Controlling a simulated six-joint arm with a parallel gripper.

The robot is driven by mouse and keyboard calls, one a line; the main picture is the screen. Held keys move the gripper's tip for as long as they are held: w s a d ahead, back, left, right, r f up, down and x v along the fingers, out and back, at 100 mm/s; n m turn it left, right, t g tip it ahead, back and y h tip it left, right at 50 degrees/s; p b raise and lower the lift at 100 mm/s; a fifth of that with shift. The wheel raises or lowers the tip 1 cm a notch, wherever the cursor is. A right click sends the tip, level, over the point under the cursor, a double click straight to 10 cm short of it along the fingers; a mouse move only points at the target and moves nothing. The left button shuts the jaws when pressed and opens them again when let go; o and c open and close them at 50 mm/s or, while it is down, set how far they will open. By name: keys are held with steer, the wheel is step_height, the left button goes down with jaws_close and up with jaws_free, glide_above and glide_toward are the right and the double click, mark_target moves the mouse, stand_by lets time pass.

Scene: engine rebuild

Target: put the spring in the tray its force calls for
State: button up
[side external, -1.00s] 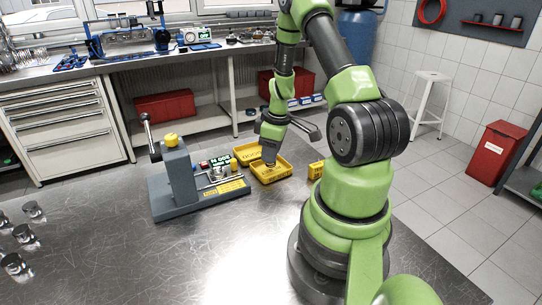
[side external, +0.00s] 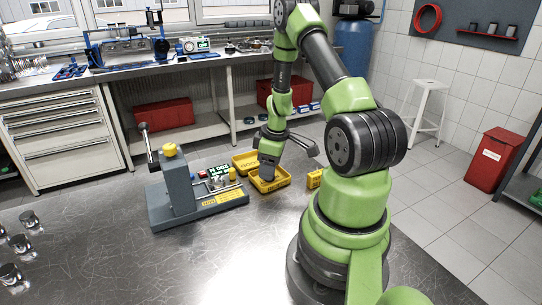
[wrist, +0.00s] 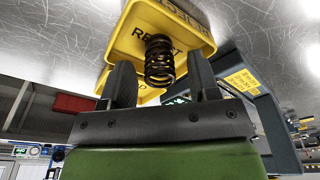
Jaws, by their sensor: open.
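The dark coil spring (wrist: 159,66) shows in the wrist view between the two fingers of my gripper (wrist: 160,78), with gaps on both sides. It stands in front of the yellow tray marked REJECT (wrist: 139,20); whether it rests on the tray floor I cannot tell. In the side view my gripper (side external: 268,174) is down at this front yellow tray (side external: 270,187), and the spring is hidden there. A second yellow tray (side external: 245,164), apparently marked GOOD, lies behind it. The grey spring tester (side external: 176,180) with a lever stands to the left.
A third yellow container (side external: 314,179) sits just right of the front tray, partly behind my arm. Small displays (side external: 219,169) by the tester are too small to read surely. Several metal cylinders (side external: 20,245) stand at the left. The front of the bench (side external: 180,260) is clear.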

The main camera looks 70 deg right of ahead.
step_height(320, 180, up, 12)
steer(key=s, duration=0.2)
steer(key=w+a+r+m+t, duration=0.2)
steer(key=w+a+r, duration=0.2)
steer(key=a+r, duration=0.65)
steer(key=s+a+r+m+t+y, duration=0.1)
steer(key=s+a+r, duration=0.2)
steer(key=a, duration=0.4)
steer(key=s+a+r+m+t, duration=0.2)
steer(key=s+a+r, duration=0.1)
steer(key=a, duration=0.5)
steer(key=shift+s+a+y, duration=0.2)
steer(key=shift+s+y, duration=0.2)
steer(key=shift+s, duration=0.25)
